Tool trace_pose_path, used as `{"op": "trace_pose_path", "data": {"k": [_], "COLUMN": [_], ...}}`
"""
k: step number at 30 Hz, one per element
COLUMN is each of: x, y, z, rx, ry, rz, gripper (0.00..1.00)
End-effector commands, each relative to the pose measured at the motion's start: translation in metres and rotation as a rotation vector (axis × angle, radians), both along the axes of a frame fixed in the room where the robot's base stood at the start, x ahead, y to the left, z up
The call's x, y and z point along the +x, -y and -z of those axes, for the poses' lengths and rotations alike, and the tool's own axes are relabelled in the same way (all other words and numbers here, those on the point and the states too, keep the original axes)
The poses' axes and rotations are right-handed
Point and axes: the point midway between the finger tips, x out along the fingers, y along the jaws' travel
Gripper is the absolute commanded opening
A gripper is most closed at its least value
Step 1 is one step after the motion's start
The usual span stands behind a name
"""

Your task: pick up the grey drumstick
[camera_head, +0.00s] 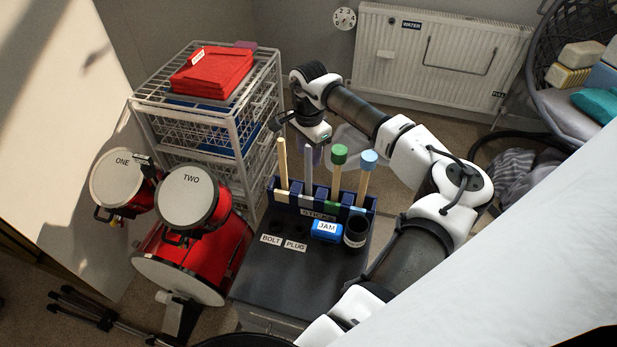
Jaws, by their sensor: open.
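The grey drumstick (308,182) stands upright in a dark blue holder (318,211) labelled STICKS, second from the left. My gripper (302,135) is open and is above the row of sticks, close to the grey stick's upper end in the picture. The gripper partly hides what is around that upper end, and I cannot tell whether it touches the stick. A purplish tip (317,155) shows just below the gripper; I cannot tell which stick it belongs to.
A plain wooden stick (282,165) stands left of the grey one. A green-headed mallet (338,156) and a blue-headed mallet (368,162) stand right. A blue JAM block (326,231) and black cup (356,232) are in front. A wire drawer rack (262,75) and red drums (215,262) stand left.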

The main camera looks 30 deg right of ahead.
Motion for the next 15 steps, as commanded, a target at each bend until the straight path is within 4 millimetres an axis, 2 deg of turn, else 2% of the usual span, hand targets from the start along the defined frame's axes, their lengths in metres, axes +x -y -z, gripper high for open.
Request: {"op": "trace_pose_path", "data": {"k": [6,14,15], "x": [0.001,0.001,0.001], "y": [0.000,0.001,0.001], "z": [0.027,0.032,0.032], "rx": [0.003,0.000,0.000], "ry": [0.000,0.000,0.000], "rz": [0.000,0.000,0.000], "gripper": [0.44,0.44,0.41]}}
